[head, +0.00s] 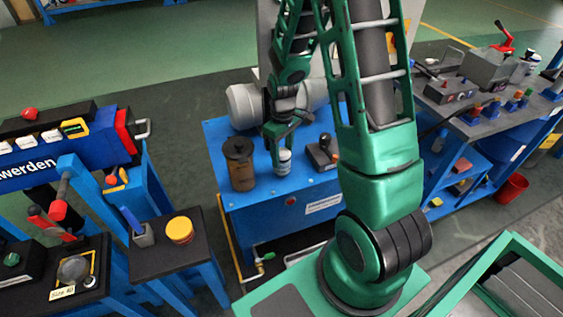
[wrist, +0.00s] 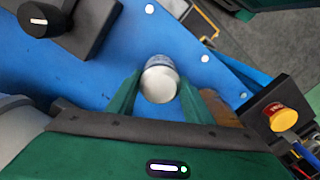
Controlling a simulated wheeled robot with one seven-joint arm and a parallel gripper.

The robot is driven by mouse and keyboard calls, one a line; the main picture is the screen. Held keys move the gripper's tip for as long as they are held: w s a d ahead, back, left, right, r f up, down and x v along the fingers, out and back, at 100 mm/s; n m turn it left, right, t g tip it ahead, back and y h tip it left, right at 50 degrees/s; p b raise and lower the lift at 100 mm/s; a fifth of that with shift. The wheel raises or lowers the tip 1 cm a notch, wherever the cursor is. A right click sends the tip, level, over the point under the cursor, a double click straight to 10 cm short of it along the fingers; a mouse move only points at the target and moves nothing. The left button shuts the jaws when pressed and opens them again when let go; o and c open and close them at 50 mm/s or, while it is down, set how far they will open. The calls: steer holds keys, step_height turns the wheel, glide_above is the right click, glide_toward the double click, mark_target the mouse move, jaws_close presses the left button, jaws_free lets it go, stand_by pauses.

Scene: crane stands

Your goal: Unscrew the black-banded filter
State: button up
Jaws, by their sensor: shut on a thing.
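A small white filter (head: 284,163) stands upright on the blue bench, just right of a brown canister with a black top (head: 238,165). A dark bluish band shows around it, but I cannot tell for sure that it is black. My gripper (head: 282,142) reaches down over the filter from above. In the wrist view, the filter's round pale top (wrist: 159,84) sits between the two green fingers of my gripper (wrist: 157,98), which are shut on it. The filter's lower end and its seat are hidden.
A black block with a knob (head: 322,152) is on the bench, right of the filter. A grey motor-like cylinder (head: 243,106) lies behind. A stand with a yellow-topped button (head: 180,229) is at front left. A crowded bench (head: 460,125) is at right.

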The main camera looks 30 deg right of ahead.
steer(key=shift+r, duration=0.1)
steer(key=n, duration=0.3)
steer(key=shift+c, duration=0.6)
steer(key=shift+n, duration=0.4)
jaws_close()
steer(key=shift+n, duration=0.6)
steer(key=n, duration=0.4)
steer(key=shift+n, duration=0.6)
